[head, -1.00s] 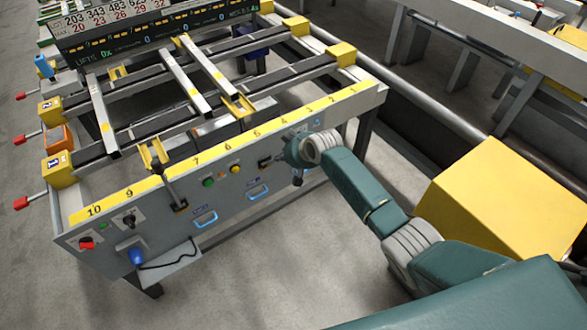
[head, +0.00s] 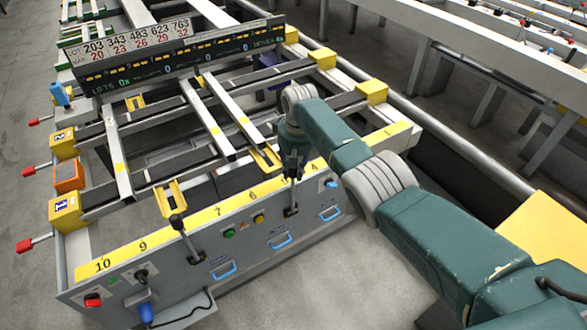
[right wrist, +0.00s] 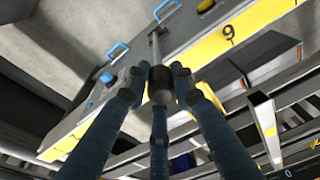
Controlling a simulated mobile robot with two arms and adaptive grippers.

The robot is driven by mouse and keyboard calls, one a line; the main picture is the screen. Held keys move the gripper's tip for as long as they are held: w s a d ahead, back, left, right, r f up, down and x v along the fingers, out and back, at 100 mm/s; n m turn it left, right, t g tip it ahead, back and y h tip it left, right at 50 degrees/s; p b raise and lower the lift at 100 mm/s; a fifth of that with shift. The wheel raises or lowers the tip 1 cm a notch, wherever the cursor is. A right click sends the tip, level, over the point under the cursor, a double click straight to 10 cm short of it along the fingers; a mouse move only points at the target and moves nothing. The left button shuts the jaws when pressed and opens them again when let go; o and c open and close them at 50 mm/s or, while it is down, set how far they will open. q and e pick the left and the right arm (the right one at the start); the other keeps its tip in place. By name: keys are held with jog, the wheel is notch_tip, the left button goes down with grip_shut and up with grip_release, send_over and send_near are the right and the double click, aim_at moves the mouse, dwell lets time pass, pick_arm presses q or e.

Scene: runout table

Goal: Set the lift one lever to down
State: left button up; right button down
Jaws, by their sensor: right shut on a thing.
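A lever (head: 293,196) with a thin metal stem stands up from a dark slot plate on the front panel (head: 255,232). My right gripper (head: 293,168) is at its upper end. In the right wrist view, the fingers of my right gripper (right wrist: 158,80) are closed around the lever's dark, rounded knob (right wrist: 160,86), and the stem runs on to the panel. A second lever (head: 187,240) with a dark knob stands farther left, free. I cannot read which lever is lift one. My left gripper is not in view.
Green and yellow buttons (head: 258,218) and blue handles (head: 281,241) are on the panel between and below the levers. A yellow numbered strip (head: 150,238) runs along the top edge. Metal crossbars (head: 206,118) lie behind it.

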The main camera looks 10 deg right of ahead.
jog(key=shift+w+a, duration=0.1)
jog(key=shift+w, duration=0.05)
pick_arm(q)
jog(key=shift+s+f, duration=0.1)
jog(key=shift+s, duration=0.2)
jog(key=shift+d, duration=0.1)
pick_arm(e)
jog(key=c, duration=1.7)
grip_release()
jog(key=shift+o, duration=1.2)
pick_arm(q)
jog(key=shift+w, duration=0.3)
pick_arm(e)
notch_tip(320, 180, up, 12)
jog(key=s, duration=0.1)
jog(key=shift+s+d, duration=0.2)
jog(key=shift+s, duration=0.05)
